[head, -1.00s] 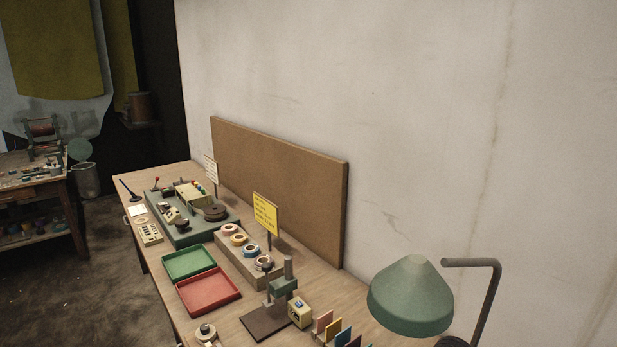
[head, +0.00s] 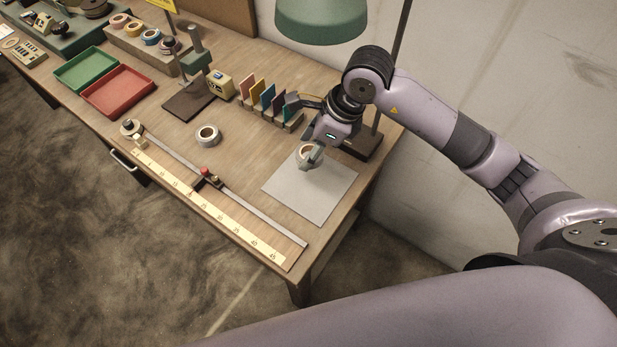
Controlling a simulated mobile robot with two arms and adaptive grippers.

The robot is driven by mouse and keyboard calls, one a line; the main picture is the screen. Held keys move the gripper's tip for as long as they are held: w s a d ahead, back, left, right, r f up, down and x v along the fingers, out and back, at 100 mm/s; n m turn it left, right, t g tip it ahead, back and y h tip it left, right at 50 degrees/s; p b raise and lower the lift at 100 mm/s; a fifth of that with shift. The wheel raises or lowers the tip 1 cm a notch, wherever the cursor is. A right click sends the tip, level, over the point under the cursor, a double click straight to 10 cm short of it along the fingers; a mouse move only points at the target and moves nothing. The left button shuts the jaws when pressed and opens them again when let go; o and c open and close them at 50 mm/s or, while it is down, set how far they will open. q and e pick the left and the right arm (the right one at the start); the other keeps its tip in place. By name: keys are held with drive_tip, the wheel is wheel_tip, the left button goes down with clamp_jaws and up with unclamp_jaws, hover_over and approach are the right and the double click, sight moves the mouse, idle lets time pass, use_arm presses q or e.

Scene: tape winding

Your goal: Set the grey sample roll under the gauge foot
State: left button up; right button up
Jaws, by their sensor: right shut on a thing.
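My right gripper (head: 318,156) is shut on a grey roll with a tan core (head: 305,150). It holds the roll over the white sheet at the right end of the bench; I cannot tell whether the roll touches the sheet. A second, similar pale grey roll (head: 207,134) lies flat on the bench to the left. The gauge (head: 196,58) stands farther back on a dark base plate (head: 190,104). Its foot is too small to make out, and no roll shows on the plate. My left gripper is not in view.
A yellow box (head: 220,85) and a row of coloured cards (head: 262,96) stand right of the gauge. A green lamp shade (head: 320,18) hangs behind. A long ruler (head: 215,212) lies along the front edge. Red (head: 118,92) and green trays (head: 86,68) lie left.

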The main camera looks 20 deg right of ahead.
drive_tip(key=m+b, duration=0.1)
hover_over(306, 180)
drive_tip(key=d, duration=0.1)
drive_tip(key=shift+m+t, duration=0.3)
drive_tip(key=f, duration=0.4)
drive_tip(key=shift+s+f+p, duration=0.15)
drive_tip(key=shift+s+p, duration=0.2)
drive_tip(key=shift+s, duration=0.05)
wheel_tip(306, 180, down, 4)
drive_tip(key=shift+f+p, duration=0.2)
drive_tip(key=shift+p, duration=0.15)
drive_tip(key=shift+f, duration=0.25)
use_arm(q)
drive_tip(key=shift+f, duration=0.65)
use_arm(e)
drive_tip(key=o, duration=1)
drive_tip(key=shift+c, duration=0.2)
drive_tip(key=shift+r, duration=0.1)
